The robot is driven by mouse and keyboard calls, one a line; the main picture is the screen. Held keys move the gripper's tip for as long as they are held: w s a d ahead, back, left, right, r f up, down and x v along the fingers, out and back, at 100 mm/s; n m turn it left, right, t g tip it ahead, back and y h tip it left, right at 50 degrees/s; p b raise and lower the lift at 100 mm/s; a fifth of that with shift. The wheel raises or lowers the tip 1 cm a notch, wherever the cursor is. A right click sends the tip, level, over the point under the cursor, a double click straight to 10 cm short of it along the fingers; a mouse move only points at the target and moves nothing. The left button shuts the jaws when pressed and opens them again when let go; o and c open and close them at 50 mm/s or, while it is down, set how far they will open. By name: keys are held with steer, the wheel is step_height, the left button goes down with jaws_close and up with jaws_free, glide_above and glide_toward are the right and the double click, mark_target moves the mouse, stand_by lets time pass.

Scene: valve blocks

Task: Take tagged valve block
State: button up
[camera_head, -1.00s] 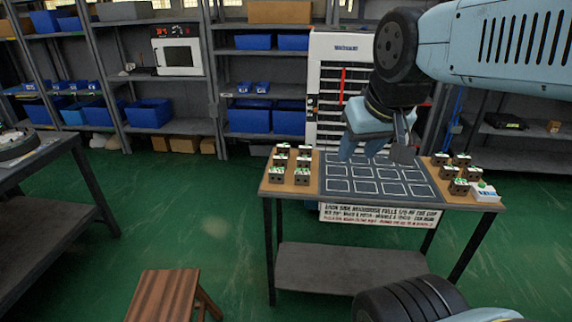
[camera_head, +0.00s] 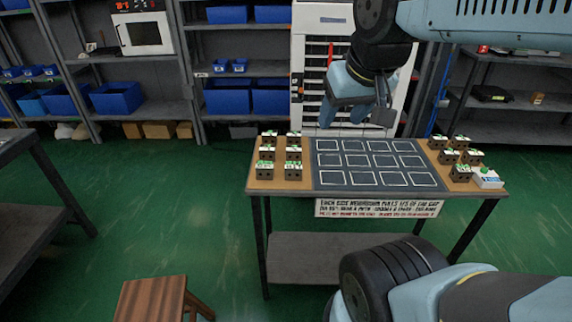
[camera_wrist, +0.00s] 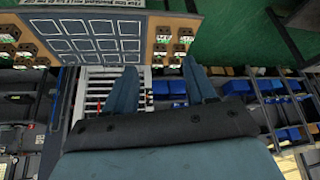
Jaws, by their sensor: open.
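Small brown valve blocks with green-and-white tops stand in two groups on the table. One group (camera_head: 293,154) is left of the dark grid mat (camera_head: 328,180), the other (camera_head: 448,157) is right of it. The labels are too small to read, so I cannot tell which block is the tagged one. My gripper (camera_head: 357,117) hangs above the far edge of the mat, open and empty, apart from all blocks. In the wrist view, my gripper's two fingers (camera_wrist: 163,85) are spread, with the table upside down beyond them.
A brown stool (camera_head: 152,299) stands at front left. Shelves with blue bins (camera_head: 227,95) and a white cabinet (camera_head: 311,75) stand behind.

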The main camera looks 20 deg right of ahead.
steer(key=o, duration=0.6)
steer(key=shift+m+g, duration=0.5)
steer(key=shift+g, duration=0.3)
steer(key=w, duration=0.2)
steer(key=w+f, duration=0.1)
steer(key=w, duration=0.5)
steer(key=shift+d+f, duration=0.2)
steer(key=shift+f, duration=0.1)
steer(key=m+g, duration=0.3)
steer(key=g, duration=0.1)
glide_above(294, 164)
step_height(294, 164, down, 19)
steer(key=f, duration=0.8)
steer(key=shift+w+f, duration=0.1)
steer(key=shift+w, duration=0.15)
steer(key=shift+s+a+f, duration=0.1)
steer(key=shift+s+f, duration=0.1)
steer(key=shift+f, duration=1.15)
steer(key=shift+s+f, duration=0.15)
steer(key=shift+f, duration=1.15)
